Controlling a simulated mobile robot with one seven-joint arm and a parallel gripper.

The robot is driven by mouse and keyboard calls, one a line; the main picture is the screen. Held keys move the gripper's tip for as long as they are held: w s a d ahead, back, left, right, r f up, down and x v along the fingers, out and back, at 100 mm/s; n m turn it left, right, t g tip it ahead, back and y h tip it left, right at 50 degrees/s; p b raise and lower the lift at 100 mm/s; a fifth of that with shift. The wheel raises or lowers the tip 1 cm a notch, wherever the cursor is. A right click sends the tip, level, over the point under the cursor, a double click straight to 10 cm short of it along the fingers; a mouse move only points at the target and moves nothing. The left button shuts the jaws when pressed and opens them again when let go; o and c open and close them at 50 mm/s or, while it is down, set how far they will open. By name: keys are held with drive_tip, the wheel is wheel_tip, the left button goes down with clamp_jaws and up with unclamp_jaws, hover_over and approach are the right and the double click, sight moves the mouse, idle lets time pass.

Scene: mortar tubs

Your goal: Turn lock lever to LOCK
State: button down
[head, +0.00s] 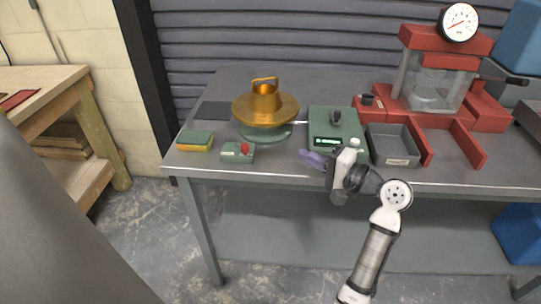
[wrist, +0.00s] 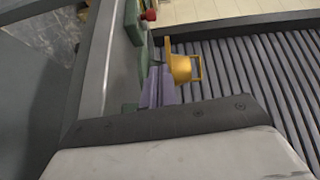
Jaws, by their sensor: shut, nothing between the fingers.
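A green box (head: 322,120) with a lit display stands on the grey table. A dark lever or knob (head: 336,117) sits on its top; I cannot read its setting or any LOCK mark. Another small black knob (head: 367,99) sits on a red block left of the red press. I cannot tell which of the two is the lock lever. My gripper (head: 303,155) has purple fingers, shut and empty, in front of the green box and apart from both knobs. The fingers (wrist: 157,72) also show in the wrist view, pointing toward the orange tub; no lever is clear there.
An orange tub (head: 263,104) with a wide rim sits on a round green base (head: 266,136). A small green box with a red button (head: 238,152) and a sponge (head: 195,141) lie at front left. A grey tray (head: 394,145) and the red press (head: 466,103) stand right.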

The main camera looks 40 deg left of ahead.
drive_tip(key=shift+s+d+f+g, duration=0.1)
drive_tip(key=shift+d+f+g, duration=0.2)
drive_tip(key=shift+d, duration=0.25)
drive_tip(key=p, duration=0.2)
approach(242, 145)
drive_tip(key=w, duration=0.1)
drive_tip(key=w+a, duration=0.1)
drive_tip(key=w, duration=0.1)
drive_tip(key=w+a, duration=0.1)
drive_tip(key=shift+w+f, duration=0.2)
drive_tip(key=shift+s+a+f+p, duration=0.1)
drive_tip(key=shift+s+a+p, duration=0.5)
drive_tip(key=shift+s+a, duration=0.35)
drive_tip(key=shift+s+a+f, duration=0.15)
drive_tip(key=shift+s+a, duration=0.3)
drive_tip(key=shift+a, duration=0.2)
drive_tip(key=shift+s+p, duration=0.1)
drive_tip(key=shift+p, duration=0.2)
drive_tip(key=shift+s+m+t, duration=0.25)
drive_tip(key=shift+m+t, duration=0.15)
drive_tip(key=shift+t, duration=0.2)
